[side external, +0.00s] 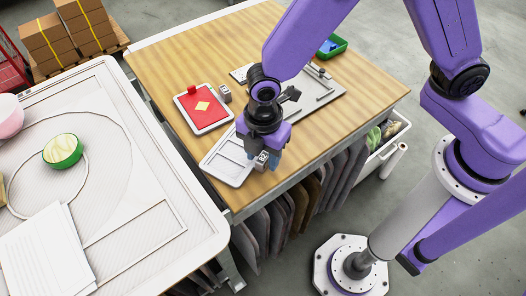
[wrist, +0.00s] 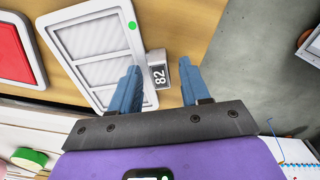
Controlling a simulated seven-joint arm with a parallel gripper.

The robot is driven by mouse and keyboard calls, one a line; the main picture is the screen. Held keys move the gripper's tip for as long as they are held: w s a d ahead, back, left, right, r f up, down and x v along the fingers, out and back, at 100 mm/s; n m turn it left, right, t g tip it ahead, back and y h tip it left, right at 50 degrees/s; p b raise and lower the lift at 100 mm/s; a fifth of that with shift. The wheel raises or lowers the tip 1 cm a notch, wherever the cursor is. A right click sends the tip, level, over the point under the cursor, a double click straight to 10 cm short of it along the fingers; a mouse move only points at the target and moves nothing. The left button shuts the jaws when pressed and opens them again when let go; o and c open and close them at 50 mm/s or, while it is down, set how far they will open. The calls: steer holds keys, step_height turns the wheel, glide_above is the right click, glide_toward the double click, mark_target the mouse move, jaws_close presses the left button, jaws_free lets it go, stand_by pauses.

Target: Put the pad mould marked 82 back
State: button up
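A small grey block marked 82 (wrist: 158,72) stands at the right edge of a white frame with three pale panels (wrist: 98,62) and a green dot at its upper right corner. The frame lies flat on the wooden table; in the side view it is the white frame (side external: 222,168) near the table's front left corner. My gripper (wrist: 160,66) is open, its blue fingers apart with the block between them in the picture. In the side view my gripper (side external: 262,150) hangs over the frame's right end, hiding part of it. I cannot tell whether the fingers touch anything.
A red pad in a white frame (side external: 187,118) lies behind, with a grey block (side external: 224,93) beside it. A grey plate with raised bars (side external: 325,95) and a green bin (side external: 332,46) are farther back. A white table (side external: 150,200) stands left across a gap.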

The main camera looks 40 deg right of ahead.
step_height(320, 180, up, 12)
steer(key=shift+r, duration=0.2)
stand_by(0.4)
steer(key=s+d+r+m, duration=0.1)
steer(key=s+d+m, duration=0.4)
steer(key=d, duration=0.7)
steer(key=s+d+r+m, duration=0.1)
steer(key=s+d+m, duration=0.3)
steer(key=s+d, duration=0.5)
steer(key=d, duration=0.3)
steer(key=shift+d+m, duration=0.15)
steer(key=shift+m, duration=0.25)
